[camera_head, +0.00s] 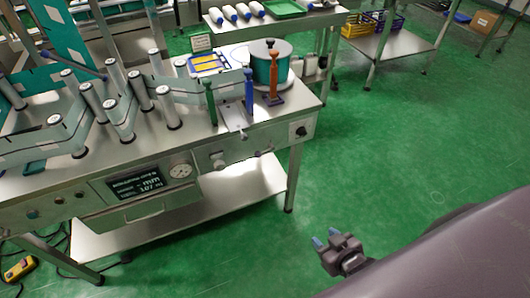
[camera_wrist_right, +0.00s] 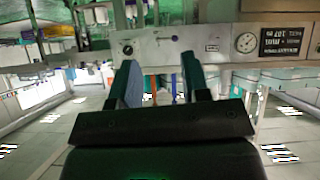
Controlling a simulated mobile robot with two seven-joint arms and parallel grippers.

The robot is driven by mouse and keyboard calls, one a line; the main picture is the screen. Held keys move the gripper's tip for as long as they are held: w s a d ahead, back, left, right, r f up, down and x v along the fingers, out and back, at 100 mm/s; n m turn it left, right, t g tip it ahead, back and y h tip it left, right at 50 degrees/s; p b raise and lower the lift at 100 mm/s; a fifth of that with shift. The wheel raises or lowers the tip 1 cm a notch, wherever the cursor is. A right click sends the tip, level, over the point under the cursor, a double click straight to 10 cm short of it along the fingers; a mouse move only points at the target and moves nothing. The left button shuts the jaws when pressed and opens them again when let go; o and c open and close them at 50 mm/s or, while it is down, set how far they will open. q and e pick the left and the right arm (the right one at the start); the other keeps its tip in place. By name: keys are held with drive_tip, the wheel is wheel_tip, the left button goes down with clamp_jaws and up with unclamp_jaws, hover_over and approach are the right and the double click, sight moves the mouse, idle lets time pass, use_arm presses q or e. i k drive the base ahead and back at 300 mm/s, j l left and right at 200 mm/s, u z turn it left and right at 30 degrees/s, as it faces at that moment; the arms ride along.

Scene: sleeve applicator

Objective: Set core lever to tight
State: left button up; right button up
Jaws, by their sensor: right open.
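Three upright levers stand at the right end of the steel machine table: a green lever (camera_head: 210,102), a blue lever (camera_head: 249,92) and an orange lever (camera_head: 273,75). I see no readable label that tells which is the core lever. The orange one stands in front of the teal roll (camera_head: 265,64). My right gripper (camera_head: 326,238) is open and empty over the floor, to the right of and below the table, apart from all levers. Its two fingers (camera_wrist_right: 162,85) show apart in the right wrist view, with the machine's front panel beyond, upside down. My left gripper is out of view.
The machine table (camera_head: 235,146) has a display (camera_head: 138,183) and a gauge (camera_head: 181,171) on its front. Several rollers (camera_head: 165,108) carry the web at left. A back table with white rolls and a green tray (camera_head: 284,8) stands behind. The green floor at right is clear.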

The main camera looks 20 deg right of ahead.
sight(257, 154)
drive_tip(key=u, duration=0.5)
drive_tip(key=k+l+u, duration=0.1)
drive_tip(key=l+u, duration=0.35)
drive_tip(key=k+l+u, duration=0.15)
drive_tip(key=l+u, duration=0.15)
drive_tip(key=u, duration=0.15)
drive_tip(key=k+l+u, duration=0.15)
drive_tip(key=k+l, duration=0.2)
drive_tip(key=l, duration=0.2)
drive_tip(key=k+l+u, duration=0.1)
drive_tip(key=k+l, duration=0.3)
